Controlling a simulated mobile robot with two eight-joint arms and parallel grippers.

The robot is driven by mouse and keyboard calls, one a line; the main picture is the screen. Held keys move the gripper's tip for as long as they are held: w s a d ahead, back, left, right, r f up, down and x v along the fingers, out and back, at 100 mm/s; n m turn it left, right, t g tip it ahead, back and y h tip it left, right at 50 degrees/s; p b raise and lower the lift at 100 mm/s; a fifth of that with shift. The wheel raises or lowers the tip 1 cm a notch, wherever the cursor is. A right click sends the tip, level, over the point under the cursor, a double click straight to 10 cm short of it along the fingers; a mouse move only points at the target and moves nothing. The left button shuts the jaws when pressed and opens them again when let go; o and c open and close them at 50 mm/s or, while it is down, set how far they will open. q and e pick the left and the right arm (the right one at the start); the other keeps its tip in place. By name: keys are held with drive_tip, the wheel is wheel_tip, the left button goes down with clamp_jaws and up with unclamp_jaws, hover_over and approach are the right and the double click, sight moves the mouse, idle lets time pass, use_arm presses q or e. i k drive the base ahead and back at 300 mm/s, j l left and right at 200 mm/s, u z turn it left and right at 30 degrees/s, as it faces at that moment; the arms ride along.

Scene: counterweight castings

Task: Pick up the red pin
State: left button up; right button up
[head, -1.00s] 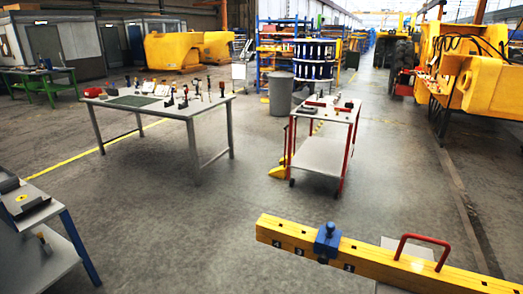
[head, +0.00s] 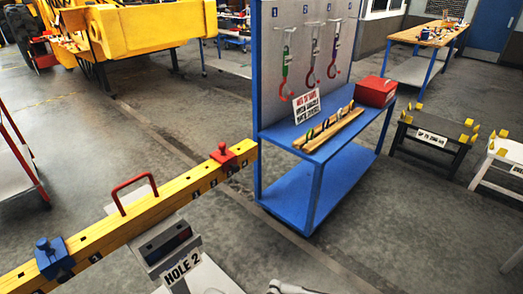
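A small red piece with a knob on top (head: 222,154), the only pin-like red thing I can make out, sits on the yellow beam (head: 98,237) near its right end in the head view. A similar blue piece (head: 53,257) sits on the beam at the lower left. A red loop handle (head: 134,192) stands on the beam between them. The beam has dark holes and numbers on its side.
A grey block with a "HOLE 2" sign (head: 182,269) stands before the beam. Behind is a blue cart (head: 297,190) with hooks on its panel, a red box (head: 375,91) and a wooden rack. A pale shape (head: 288,288) at the bottom edge is unclear.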

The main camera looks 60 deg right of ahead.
sight(221, 146)
drive_tip(key=z, duration=1.8)
drive_tip(key=i+l+u, duration=0.15)
drive_tip(key=i+u, duration=0.2)
drive_tip(key=i+l+u, duration=0.55)
drive_tip(key=u, duration=0.15)
drive_tip(key=i, duration=0.05)
